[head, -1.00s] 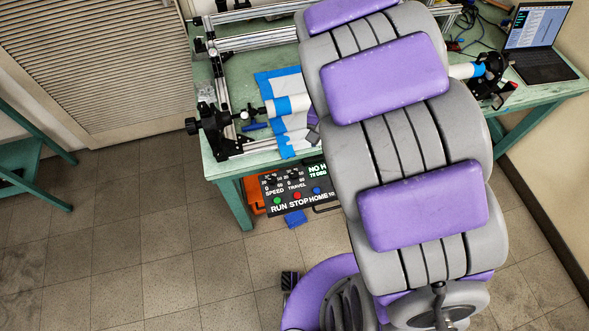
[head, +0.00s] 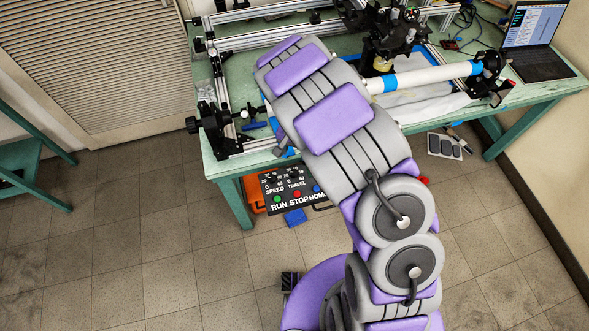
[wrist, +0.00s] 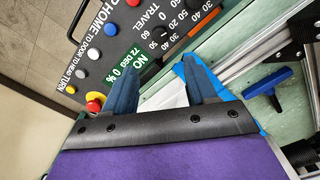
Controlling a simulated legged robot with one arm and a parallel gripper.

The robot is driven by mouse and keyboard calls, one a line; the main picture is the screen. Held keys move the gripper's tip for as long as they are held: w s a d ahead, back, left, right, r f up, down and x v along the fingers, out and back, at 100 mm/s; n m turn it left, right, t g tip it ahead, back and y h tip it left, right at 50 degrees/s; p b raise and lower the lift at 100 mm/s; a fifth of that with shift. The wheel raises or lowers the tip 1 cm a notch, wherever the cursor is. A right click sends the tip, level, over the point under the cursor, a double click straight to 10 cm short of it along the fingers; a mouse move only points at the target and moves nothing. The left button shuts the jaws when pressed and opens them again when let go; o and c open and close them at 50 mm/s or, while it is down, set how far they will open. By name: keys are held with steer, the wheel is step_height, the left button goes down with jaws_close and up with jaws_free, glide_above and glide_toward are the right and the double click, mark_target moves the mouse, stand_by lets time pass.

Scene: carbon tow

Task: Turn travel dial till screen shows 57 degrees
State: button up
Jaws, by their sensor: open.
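The control panel (head: 291,193) stands below the front edge of the table in the head view, with a dial above its TRAVEL label. In the wrist view, the panel (wrist: 85,45) shows rotated at the upper left. The green screen (wrist: 125,66) reads "72 DEG 0 %" under a partly covered line starting with "NO". My gripper (wrist: 158,72) is open and empty, its blue fingers below the dial in the picture and apart from it.
The green table (head: 222,160) carries metal rails and a white roll (head: 425,76) with blue bands. A red knob (wrist: 95,102) and several coloured buttons sit on the panel near my left finger. A blue tool (wrist: 270,88) lies on the table. Open floor lies left of the panel.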

mark_target(295, 171)
step_height(295, 171, down, 12)
steer(key=shift+a+b, duration=0.1)
steer(key=shift+b, duration=0.8)
steer(key=shift+c, duration=0.2)
jaws_close()
steer(key=shift+m, duration=0.3)
steer(key=m+p, duration=0.1)
steer(key=m, duration=0.3)
steer(key=shift+s+m, duration=0.1)
steer(key=shift+m, duration=2.4)
